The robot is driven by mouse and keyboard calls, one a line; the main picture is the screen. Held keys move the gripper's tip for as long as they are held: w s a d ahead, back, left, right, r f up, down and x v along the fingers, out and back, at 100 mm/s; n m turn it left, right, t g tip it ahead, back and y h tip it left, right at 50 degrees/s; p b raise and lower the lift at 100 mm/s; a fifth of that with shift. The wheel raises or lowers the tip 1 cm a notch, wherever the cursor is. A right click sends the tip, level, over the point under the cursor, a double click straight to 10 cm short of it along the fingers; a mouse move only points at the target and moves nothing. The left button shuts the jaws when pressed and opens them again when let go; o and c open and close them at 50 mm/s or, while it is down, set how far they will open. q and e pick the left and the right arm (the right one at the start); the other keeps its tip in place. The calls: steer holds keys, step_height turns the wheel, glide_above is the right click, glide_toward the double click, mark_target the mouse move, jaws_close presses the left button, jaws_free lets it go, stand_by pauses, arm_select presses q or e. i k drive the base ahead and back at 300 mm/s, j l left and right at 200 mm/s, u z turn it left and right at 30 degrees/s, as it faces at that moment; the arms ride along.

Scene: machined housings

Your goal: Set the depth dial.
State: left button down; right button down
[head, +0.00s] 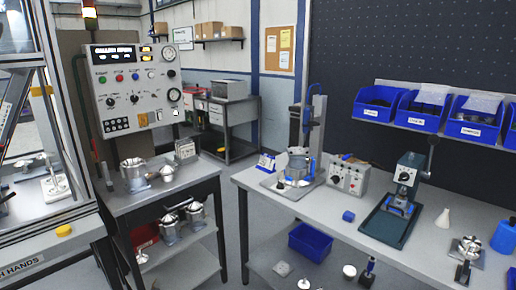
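Several things with dials are in the head view, and I cannot read which one is the depth dial. A small grey control box (346,178) with dark knobs stands on the right bench beside a column stand (307,140) holding a metal housing (298,166). A dark green bench press (405,184) with a round dial (404,177) on its head stands further right, its lever up. A large wall panel (133,88) at the left carries knobs, coloured buttons and round gauges. Neither of my grippers is in view.
A left cart (163,190) holds metal housings. A framed enclosure (45,185) stands at far left. Floor shows between.

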mark_target(404, 176)
steer(key=z, duration=1.2)
